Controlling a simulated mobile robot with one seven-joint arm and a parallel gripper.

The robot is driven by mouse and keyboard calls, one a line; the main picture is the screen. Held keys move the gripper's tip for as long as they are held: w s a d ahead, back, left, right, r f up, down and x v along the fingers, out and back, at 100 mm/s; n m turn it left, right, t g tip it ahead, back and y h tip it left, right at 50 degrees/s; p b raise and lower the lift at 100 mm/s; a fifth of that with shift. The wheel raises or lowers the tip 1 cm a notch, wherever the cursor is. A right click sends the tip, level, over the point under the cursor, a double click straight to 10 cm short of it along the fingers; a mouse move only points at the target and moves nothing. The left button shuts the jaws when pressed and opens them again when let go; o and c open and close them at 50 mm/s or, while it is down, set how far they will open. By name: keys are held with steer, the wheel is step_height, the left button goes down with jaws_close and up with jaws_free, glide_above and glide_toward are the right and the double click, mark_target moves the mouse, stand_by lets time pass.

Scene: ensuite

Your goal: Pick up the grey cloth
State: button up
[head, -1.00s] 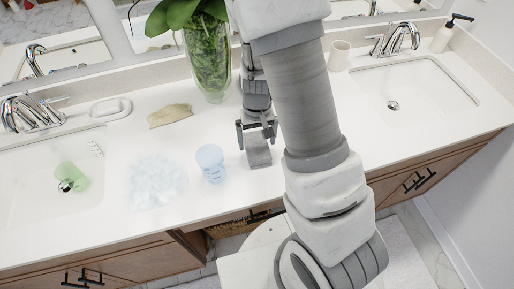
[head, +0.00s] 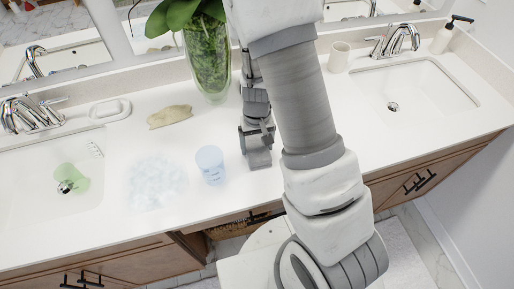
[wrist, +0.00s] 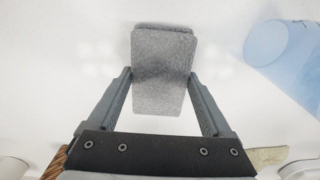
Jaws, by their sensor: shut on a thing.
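The grey cloth (head: 260,160) is a small folded rectangle on the white counter, near its front edge in the head view. In the wrist view the cloth (wrist: 162,60) shows its textured top and a fold near the far end. My gripper (head: 257,143) is low over the counter at the cloth, partly covering its back part. In the wrist view my gripper (wrist: 158,82) has a finger against each side of the cloth and is shut on it. I cannot tell whether the cloth is clear of the counter.
A light blue cup (head: 210,165) stands close to the left of the cloth. Further left are a pale bubbly patch (head: 157,183), a beige cloth (head: 170,117) and a white soap dish (head: 110,109). A glass plant vase (head: 208,65) stands behind. A green cup (head: 72,178) lies in the left sink.

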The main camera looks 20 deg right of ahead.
mark_target(257, 148)
steer(key=shift+r, duration=0.15)
step_height(257, 148, up, 4)
steer(key=shift+s+r, duration=0.1)
steer(key=shift+r, duration=0.1)
steer(key=s+r+b, duration=0.2)
steer(key=s+r, duration=0.4)
steer(key=s, duration=0.5)
steer(key=shift+s+d+b, duration=0.2)
steer(key=shift+d+b, duration=0.05)
steer(key=shift+b, duration=0.1)
steer(key=shift+r, duration=0.15)
